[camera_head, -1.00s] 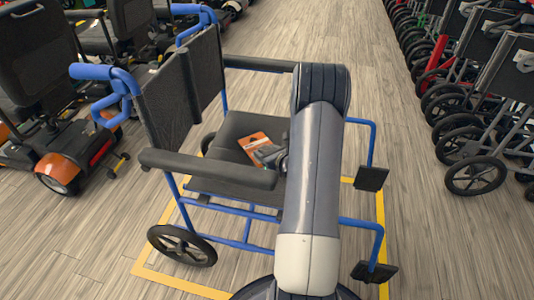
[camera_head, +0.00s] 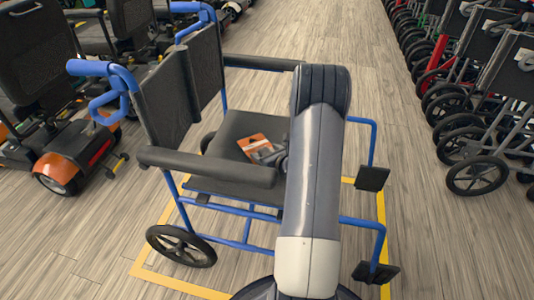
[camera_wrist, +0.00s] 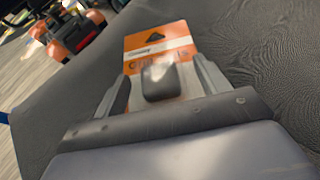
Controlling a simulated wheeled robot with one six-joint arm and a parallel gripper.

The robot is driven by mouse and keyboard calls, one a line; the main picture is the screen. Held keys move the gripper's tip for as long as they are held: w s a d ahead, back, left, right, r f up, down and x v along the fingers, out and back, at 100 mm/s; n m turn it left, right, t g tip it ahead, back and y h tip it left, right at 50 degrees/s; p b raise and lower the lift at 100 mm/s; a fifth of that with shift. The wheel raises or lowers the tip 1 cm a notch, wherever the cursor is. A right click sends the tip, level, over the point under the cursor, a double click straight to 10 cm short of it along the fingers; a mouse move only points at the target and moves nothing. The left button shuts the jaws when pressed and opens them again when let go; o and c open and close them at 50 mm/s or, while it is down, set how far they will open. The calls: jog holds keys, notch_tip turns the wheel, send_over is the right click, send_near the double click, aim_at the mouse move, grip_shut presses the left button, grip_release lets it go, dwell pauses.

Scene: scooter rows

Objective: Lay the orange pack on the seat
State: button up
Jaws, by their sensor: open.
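The orange pack (camera_head: 252,141), orange with a white band, lies on the dark seat (camera_head: 235,128) of the blue-framed wheelchair, between its armrests. In the wrist view the pack (camera_wrist: 143,47) lies just ahead of and between the fingers, on the grey seat surface (camera_wrist: 245,50). My gripper (camera_wrist: 163,78) is open, low over the seat at the pack's near end. A dark grey block between the fingers covers part of the pack. In the head view my gripper (camera_head: 278,153) is beside the pack, partly hidden behind my arm.
The wheelchair's near armrest (camera_head: 208,166) and far armrest (camera_head: 262,62) flank the seat, with the backrest (camera_head: 172,97) at left. Yellow floor lines surround the chair. Scooters (camera_head: 62,170) stand at left and folded wheelchairs (camera_head: 475,172) at right. The aisle behind is clear.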

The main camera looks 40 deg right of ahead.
jog(key=shift+r+p, duration=0.75)
jog(key=shift+p, duration=0.15)
jog(key=p+v, duration=0.1)
jog(key=v, duration=1.1)
jog(key=shift+f+p, duration=0.25)
jog(key=shift+p, duration=0.15)
jog(key=b+x, duration=0.1)
jog(key=x, duration=0.3)
jog(key=b+x, duration=0.1)
jog(key=x, duration=0.3)
jog(key=b+x, duration=0.1)
jog(key=x, duration=0.3)
jog(key=shift+w+f, duration=0.1)
jog(key=shift+f, duration=0.35)
jog(key=shift+f+b, duration=0.15)
jog(key=shift+b, duration=0.2)
jog(key=shift+r+p, duration=0.4)
jog(key=shift+p, duration=0.05)
jog(key=shift+f, duration=0.1)
